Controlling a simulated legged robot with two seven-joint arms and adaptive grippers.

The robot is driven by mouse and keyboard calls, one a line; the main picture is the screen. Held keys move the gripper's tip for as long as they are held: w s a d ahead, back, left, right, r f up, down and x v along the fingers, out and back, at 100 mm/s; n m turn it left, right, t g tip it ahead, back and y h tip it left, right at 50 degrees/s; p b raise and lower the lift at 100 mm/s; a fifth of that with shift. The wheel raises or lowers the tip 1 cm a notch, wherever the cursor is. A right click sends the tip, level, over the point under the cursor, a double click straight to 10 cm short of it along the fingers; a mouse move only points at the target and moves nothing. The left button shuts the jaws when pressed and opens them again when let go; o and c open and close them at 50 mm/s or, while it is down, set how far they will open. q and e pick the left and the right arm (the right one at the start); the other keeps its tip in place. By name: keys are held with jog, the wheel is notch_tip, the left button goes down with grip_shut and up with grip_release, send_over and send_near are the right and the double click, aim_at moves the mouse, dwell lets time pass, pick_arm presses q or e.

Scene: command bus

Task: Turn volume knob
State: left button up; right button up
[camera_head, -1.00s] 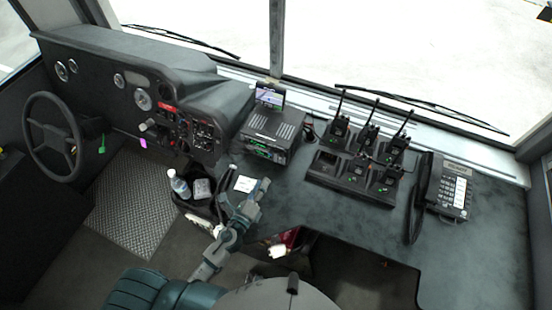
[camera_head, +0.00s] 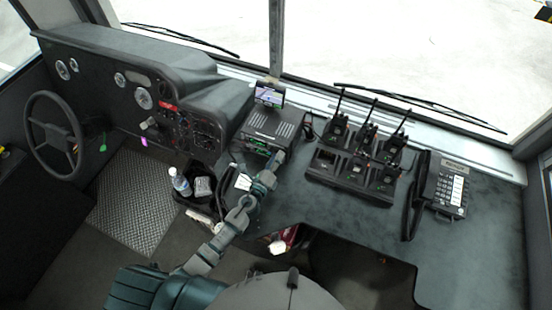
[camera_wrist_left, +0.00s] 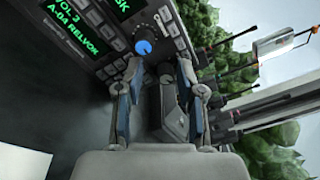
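The radio (camera_head: 272,124) is a dark box on the console. The knob lies just beyond the fingertips, nearer the left finger. I cannot tell whether a finger touches it. My right gripper is not in view.
A charger (camera_head: 320,178) with several handheld radios stands right of the radio, and a desk phone (camera_head: 447,190) farther right. A small screen (camera_head: 269,94) is behind the radio. A bin with a bottle (camera_head: 180,182) is to the left. The counter between charger and front edge is clear.

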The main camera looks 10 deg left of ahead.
pick_arm(q)
jog(key=shift+d, duration=0.15)
jog(key=c, duration=0.4)
jog(key=shift+d, duration=0.2)
grip_shut()
jog(key=shift+s+d, duration=0.1)
jog(key=shift+d, duration=0.15)
jog(key=shift+f, duration=0.1)
jog(key=shift+a+n+b, duration=0.1)
jog(key=shift+n+b, duration=0.2)
jog(key=shift+n, duration=0.1)
jog(key=shift+a, duration=0.15)
jog(key=o, duration=0.7)
grip_release()
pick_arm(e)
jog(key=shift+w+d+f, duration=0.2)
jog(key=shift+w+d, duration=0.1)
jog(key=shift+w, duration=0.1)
pick_arm(q)
jog(key=shift+d, duration=0.2)
